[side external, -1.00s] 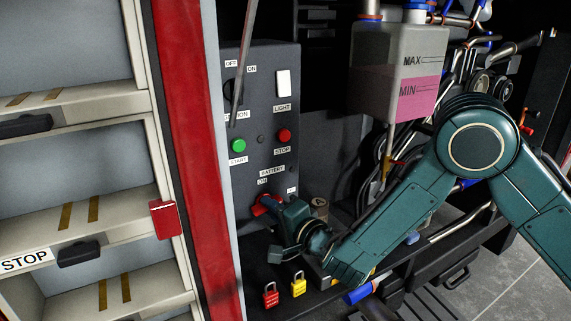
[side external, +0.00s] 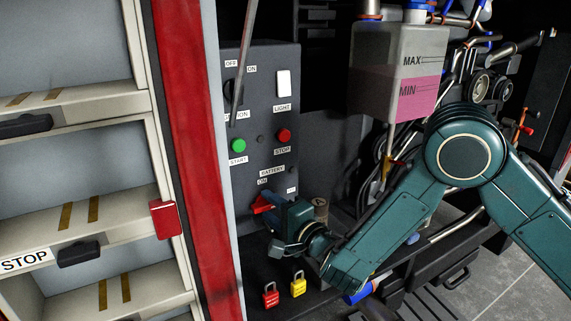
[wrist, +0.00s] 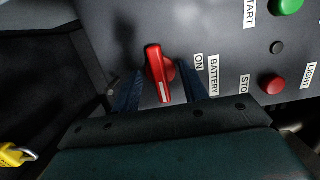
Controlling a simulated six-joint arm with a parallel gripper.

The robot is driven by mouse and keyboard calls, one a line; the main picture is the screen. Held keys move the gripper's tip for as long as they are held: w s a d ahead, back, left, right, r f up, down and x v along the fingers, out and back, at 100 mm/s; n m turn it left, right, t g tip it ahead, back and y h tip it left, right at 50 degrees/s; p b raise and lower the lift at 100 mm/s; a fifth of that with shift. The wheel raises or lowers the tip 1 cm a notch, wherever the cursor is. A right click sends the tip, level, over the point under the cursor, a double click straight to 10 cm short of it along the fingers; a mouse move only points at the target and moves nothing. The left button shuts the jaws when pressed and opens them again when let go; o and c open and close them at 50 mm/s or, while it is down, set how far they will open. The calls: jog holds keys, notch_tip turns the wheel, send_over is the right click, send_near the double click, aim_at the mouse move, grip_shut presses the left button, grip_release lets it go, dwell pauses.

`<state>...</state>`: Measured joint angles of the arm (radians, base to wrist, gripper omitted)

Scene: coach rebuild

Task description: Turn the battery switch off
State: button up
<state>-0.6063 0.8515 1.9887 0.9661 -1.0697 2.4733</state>
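The red battery switch (side external: 262,203) is on the lower part of the grey control panel, below the BATTERY and ON labels. In the wrist view, its red handle (wrist: 158,72) lies nearly upright in the picture, with a white mark at its lower end. The ON label (wrist: 199,62) is to its right. My gripper (wrist: 160,90) is open, with one finger on each side of the handle and visible gaps to it. In the side view, my gripper (side external: 277,209) is right at the switch and hides part of it. The small label (side external: 292,190) right of ON is unreadable.
Above are a green START button (side external: 238,145), a red STOP button (side external: 284,135) and a white light switch (side external: 283,83). A red padlock (side external: 271,295) and a yellow padlock (side external: 299,285) are below. A coolant tank (side external: 395,75) and hoses stand right of the panel.

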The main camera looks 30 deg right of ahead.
jog(key=shift+s, duration=0.1)
jog(key=shift+s, duration=2.45)
jog(key=shift+r, duration=0.15)
notch_tip(320, 180, up, 20)
dwell(0.4)
